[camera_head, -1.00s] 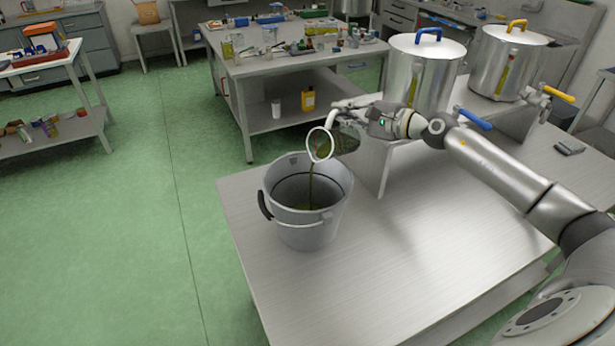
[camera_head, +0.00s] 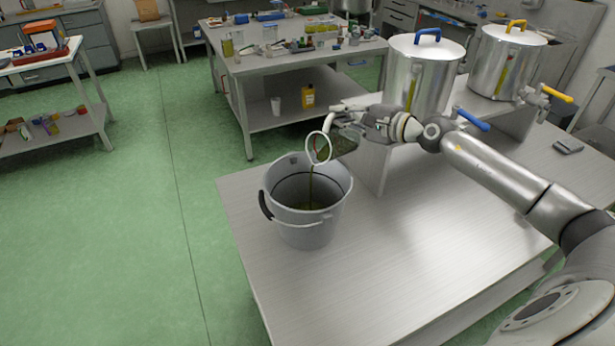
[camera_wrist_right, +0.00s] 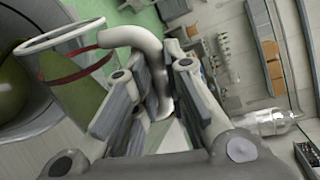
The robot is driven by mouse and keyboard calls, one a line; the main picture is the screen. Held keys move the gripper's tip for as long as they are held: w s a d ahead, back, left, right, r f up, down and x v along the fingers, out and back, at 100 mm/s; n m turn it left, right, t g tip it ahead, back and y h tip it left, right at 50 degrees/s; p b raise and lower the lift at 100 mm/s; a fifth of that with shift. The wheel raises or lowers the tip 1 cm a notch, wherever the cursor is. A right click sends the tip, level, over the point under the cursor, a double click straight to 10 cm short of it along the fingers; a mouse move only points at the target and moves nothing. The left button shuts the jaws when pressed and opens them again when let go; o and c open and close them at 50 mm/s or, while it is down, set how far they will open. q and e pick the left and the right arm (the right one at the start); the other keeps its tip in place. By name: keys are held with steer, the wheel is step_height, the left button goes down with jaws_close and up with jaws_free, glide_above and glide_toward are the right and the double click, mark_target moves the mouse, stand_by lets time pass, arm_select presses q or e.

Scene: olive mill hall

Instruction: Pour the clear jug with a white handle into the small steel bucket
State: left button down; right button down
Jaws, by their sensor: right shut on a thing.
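The clear jug with a white handle (camera_head: 320,147) is tilted over the steel bucket, its round rim facing left and down. A thin dark green stream falls from it into the small steel bucket (camera_head: 308,228), which stands upright near the table's left edge with dark liquid at its bottom. My right gripper (camera_head: 352,117) is shut on the jug's white handle. In the right wrist view the handle (camera_wrist_right: 140,38) runs between the fingers (camera_wrist_right: 155,90), and green liquid shows beside the jug's rim, at the bucket (camera_wrist_right: 35,110). My left gripper is not in view.
Two lidded steel tanks (camera_head: 423,75) with blue and yellow taps stand on a raised shelf right of the bucket. The steel table (camera_head: 400,250) is clear in front. A cluttered bench (camera_head: 290,65) stands behind. A small dark object (camera_head: 568,146) lies at the right.

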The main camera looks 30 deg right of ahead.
steer(key=shift+s+a+n+p, duration=0.15)
steer(key=shift+a+n+p, duration=0.15)
steer(key=shift+a+p, duration=0.25)
